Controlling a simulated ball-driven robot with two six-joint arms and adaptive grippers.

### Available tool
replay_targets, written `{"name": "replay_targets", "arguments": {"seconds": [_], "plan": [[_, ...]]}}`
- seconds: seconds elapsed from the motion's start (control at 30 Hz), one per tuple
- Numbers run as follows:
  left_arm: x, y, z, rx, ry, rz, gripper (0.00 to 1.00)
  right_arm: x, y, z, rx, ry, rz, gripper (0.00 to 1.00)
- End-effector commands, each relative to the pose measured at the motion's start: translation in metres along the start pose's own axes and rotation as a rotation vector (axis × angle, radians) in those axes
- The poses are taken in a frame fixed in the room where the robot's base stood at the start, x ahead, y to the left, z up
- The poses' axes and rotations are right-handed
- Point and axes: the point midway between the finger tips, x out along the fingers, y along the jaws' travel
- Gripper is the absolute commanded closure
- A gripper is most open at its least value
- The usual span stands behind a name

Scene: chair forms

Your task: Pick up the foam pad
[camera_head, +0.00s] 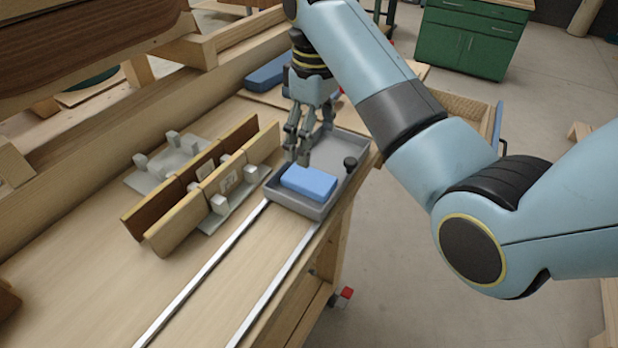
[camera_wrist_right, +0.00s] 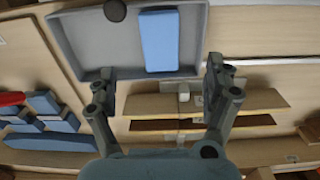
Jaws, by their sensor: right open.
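The blue foam pad (camera_head: 309,183) lies in the near end of a shallow grey tray (camera_head: 345,160) on the workbench. In the right wrist view the pad (camera_wrist_right: 159,41) is at the top, inside the grey tray (camera_wrist_right: 88,40), against one end wall. My right gripper (camera_head: 297,158) hangs at the tray, just behind the pad in the head view, and does not visibly hold it. In the right wrist view its fingers (camera_wrist_right: 158,80) are spread apart and empty. My left gripper is not in view.
Wooden boards (camera_head: 205,185) stand in grey holders left of the tray. Two metal rails (camera_head: 210,265) run along the bench. More blue pieces (camera_head: 268,72) lie at the back.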

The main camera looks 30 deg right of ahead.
Motion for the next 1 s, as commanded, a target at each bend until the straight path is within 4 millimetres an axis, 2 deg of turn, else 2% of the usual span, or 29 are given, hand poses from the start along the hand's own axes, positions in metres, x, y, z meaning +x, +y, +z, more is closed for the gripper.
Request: {"name": "replay_targets", "arguments": {"seconds": [0.07,0.13,0.4,0.57,0.8,1.0], "plan": [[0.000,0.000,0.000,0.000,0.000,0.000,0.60,-0.006,0.002,-0.009,-0.020,-0.008,-0.009,0.15],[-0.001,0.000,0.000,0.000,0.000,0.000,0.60,-0.002,0.002,-0.011,-0.028,-0.015,-0.015,0.15],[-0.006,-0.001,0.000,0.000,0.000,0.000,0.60,0.039,0.002,-0.011,-0.031,-0.016,-0.016,0.15],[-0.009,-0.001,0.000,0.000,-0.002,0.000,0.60,0.052,0.001,-0.011,-0.030,-0.015,-0.015,0.15],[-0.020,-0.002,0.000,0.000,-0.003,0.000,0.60,0.087,0.000,-0.009,-0.030,-0.015,-0.015,0.15],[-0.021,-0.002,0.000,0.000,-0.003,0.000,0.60,0.099,0.000,-0.009,-0.030,-0.012,-0.013,0.15]]}}
